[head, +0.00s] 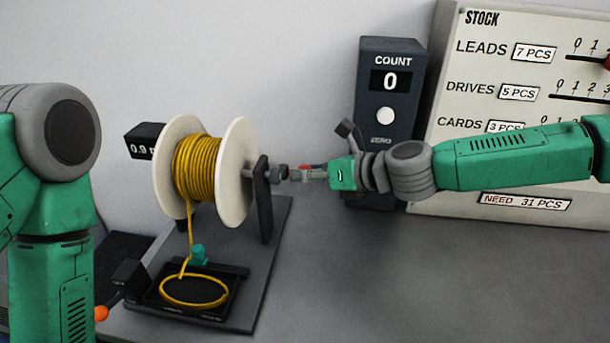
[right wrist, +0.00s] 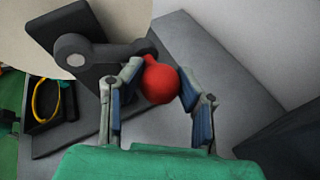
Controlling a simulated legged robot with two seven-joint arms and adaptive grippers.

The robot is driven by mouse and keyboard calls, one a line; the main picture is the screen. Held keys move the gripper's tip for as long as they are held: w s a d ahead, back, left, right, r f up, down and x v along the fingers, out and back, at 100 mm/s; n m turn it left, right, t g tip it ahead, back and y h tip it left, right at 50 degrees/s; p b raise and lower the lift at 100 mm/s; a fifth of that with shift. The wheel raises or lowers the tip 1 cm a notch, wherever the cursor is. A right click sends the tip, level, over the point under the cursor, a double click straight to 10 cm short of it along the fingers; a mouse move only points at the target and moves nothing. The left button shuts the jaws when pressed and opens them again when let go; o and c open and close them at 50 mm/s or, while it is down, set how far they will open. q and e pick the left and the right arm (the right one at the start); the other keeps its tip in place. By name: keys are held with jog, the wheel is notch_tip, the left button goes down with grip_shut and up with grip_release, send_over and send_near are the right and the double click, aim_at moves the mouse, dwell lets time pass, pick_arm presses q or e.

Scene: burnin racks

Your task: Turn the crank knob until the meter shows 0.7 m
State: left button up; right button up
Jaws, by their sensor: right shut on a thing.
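The crank's round red knob (right wrist: 158,82) sits between the fingers of my right gripper (right wrist: 157,100), which is shut on it. In the head view the gripper (head: 304,174) reaches in from the right, and the knob is mostly hidden there. The dark crank arm (right wrist: 103,50) joins the knob to the shaft at the spool's upright. The spool (head: 236,172) is wound with yellow cord (head: 198,168). The black meter (head: 143,141) behind it reads 0.9, its right end hidden by the spool. My left arm shows at the left; its gripper is out of view.
Cord hangs down into a loop (head: 194,290) in the black tray (head: 218,314) on the grey base. An orange ball (head: 101,313) is beside it. A COUNT box (head: 391,140) reading 0 and a STOCK board (head: 465,180) stand behind my right arm. The table's front right is clear.

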aim_at(305, 166)
jog(key=shift+a, duration=0.1)
jog(key=shift+w+r+p, duration=0.15)
jog(key=shift+r+p, duration=0.35)
jog(key=shift+r, duration=0.2)
jog(key=shift+w+r+p, duration=0.15)
jog(key=shift+r+p, duration=0.35)
jog(key=shift+r, duration=0.15)
jog(key=shift+f, duration=0.15)
jog(key=shift+s+r+p, duration=0.2)
jog(key=shift+r+p, duration=0.75)
jog(key=shift+r, duration=0.4)
jog(key=shift+s, duration=0.1)
jog(key=shift+f, duration=0.1)
